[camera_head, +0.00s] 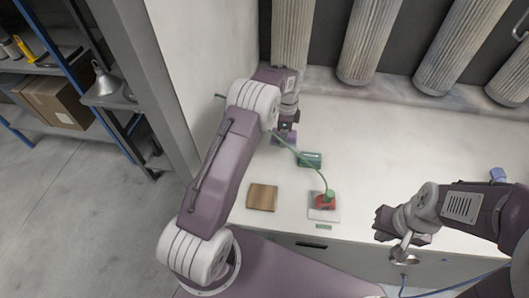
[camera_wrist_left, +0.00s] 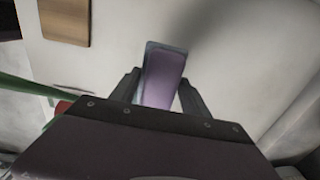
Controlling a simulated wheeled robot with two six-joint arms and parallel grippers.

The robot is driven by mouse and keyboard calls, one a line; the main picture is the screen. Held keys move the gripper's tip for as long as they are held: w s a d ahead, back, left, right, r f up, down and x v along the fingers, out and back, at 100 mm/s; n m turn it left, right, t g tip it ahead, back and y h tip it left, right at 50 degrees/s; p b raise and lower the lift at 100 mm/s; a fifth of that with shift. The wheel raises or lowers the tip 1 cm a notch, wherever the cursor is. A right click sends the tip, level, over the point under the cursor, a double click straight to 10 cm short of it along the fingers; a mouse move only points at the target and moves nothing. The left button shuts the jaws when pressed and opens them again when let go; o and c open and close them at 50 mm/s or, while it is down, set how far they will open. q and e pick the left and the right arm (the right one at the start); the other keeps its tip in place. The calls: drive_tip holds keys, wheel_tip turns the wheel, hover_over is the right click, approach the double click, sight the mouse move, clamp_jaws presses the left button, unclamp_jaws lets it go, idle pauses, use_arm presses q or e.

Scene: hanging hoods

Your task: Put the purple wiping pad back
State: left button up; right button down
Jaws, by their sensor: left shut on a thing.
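The purple wiping pad (camera_head: 278,139) is at the back of the white counter, below my left gripper (camera_head: 287,127). In the left wrist view the pad (camera_wrist_left: 163,76) stands between the two dark fingers, with a pale blue-grey edge around its far end. My left gripper (camera_wrist_left: 158,92) is shut on it. I cannot tell whether the pad touches the counter. My right gripper (camera_head: 380,222) is at the counter's front right, empty, with its fingertips apart.
A green pad (camera_head: 311,159) lies just right of the purple one. A wooden board (camera_head: 262,197) and a red object (camera_head: 325,202) on a pale plate (camera_head: 318,214) lie near the front edge. Ribbed grey hoods (camera_head: 370,40) hang at the back.

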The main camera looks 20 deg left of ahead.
use_arm(q)
drive_tip(key=p, duration=0.1)
hover_over(265, 156)
wheel_tip(265, 156, down, 4)
drive_tip(key=shift+s+f, duration=0.15)
wheel_tip(265, 156, down, 4)
drive_tip(key=shift+r+p, duration=0.15)
drive_tip(key=shift+p, duration=0.2)
drive_tip(key=shift+f, duration=0.2)
drive_tip(key=shift+f, duration=0.1)
drive_tip(key=o, duration=1.3)
